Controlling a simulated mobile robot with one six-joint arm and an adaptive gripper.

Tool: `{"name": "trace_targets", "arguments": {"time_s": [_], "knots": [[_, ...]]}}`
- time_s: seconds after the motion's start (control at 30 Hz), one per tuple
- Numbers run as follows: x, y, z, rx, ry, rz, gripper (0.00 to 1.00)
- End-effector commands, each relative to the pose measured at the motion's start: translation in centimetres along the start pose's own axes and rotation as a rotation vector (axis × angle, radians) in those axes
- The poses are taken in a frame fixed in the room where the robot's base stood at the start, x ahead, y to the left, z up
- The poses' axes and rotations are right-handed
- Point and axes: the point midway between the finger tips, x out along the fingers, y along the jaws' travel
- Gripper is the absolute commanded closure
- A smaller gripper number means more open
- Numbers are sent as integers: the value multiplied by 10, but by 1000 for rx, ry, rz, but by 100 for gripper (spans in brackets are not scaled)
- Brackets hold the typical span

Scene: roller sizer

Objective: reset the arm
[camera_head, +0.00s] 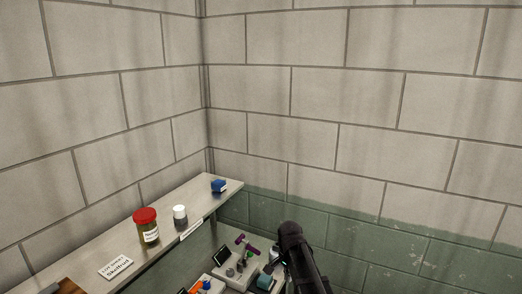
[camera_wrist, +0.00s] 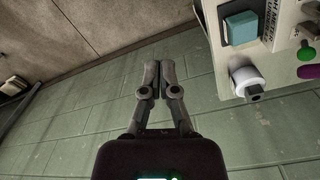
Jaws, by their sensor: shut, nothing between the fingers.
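My gripper (camera_wrist: 155,80) shows in the middle of the wrist view, its two grey fingers together and nothing between them. Behind it is the green-painted part of the block wall. In the head view my dark arm rises at the bottom, just right of the machine (camera_head: 240,266); the fingers cannot be made out there. In the wrist view a corner of the machine (camera_wrist: 272,55) is at the upper right, apart from the fingers. It carries a teal square button (camera_wrist: 240,28), a white cylindrical part (camera_wrist: 246,78), a green knob and a purple part.
A shelf (camera_head: 165,226) runs along the left wall. On it stand a red-lidded jar (camera_head: 146,227), a small white-capped bottle (camera_head: 180,215), a blue block (camera_head: 218,186) and a white label card (camera_head: 116,267). Bare block walls meet in the corner behind; the space above the shelf is clear.

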Motion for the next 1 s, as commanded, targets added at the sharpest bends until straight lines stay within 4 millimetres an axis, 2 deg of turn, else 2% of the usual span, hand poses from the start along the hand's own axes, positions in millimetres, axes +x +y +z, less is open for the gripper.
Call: {"name": "trace_targets", "arguments": {"time_s": [0.03, 0.1, 0.5, 0.7, 1.0], "knots": [[12, 20, 6, -56, 0, -1, 100], [20, 38, 10, -142, 0, -3, 100], [62, 134, 38, -621, 3, -14, 100], [73, 160, 48, -777, 5, -17, 100], [74, 166, 49, -828, 6, -18, 100]]}}
